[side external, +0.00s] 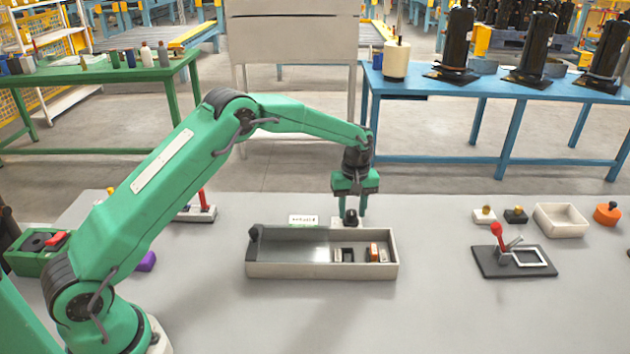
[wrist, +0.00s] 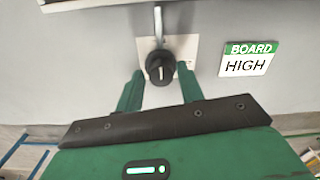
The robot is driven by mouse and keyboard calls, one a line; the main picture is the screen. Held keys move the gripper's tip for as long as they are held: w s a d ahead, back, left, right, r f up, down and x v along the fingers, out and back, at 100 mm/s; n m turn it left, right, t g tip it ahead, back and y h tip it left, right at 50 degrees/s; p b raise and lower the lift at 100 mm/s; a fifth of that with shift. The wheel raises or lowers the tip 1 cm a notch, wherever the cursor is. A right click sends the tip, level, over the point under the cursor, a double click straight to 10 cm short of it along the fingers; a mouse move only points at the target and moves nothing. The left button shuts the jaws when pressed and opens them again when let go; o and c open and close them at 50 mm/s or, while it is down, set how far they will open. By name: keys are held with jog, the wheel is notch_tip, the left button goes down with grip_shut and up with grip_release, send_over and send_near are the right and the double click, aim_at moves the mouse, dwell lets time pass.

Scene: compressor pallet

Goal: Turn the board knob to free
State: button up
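The board knob (wrist: 160,67) is black and round with a pale mark on its near side, and it sits on a small white plate (wrist: 183,48). In the side view the knob (side external: 351,217) stands just behind the long tray. A card (wrist: 248,58) beside it reads BOARD HIGH. My gripper (wrist: 160,73) is open and points down, with its green fingers at either side of the knob; slight gaps seem to show. In the side view my gripper (side external: 352,212) is directly over the knob, and the fingers partly hide its plate.
The long tray (side external: 322,271) in front holds a sliding grey board and small blocks. A black toggle clamp (side external: 500,262) with a red handle, a white bin (side external: 560,220) and an orange knob (side external: 607,213) are at right. The front table area is clear.

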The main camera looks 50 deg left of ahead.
aim_at(352, 212)
jog(key=shift+o, duration=0.7)
jog(key=shift+a, duration=0.1)
jog(key=shift+r, duration=0.1)
notch_tip(352, 212, up, 6)
jog(key=shift+r, duration=0.85)
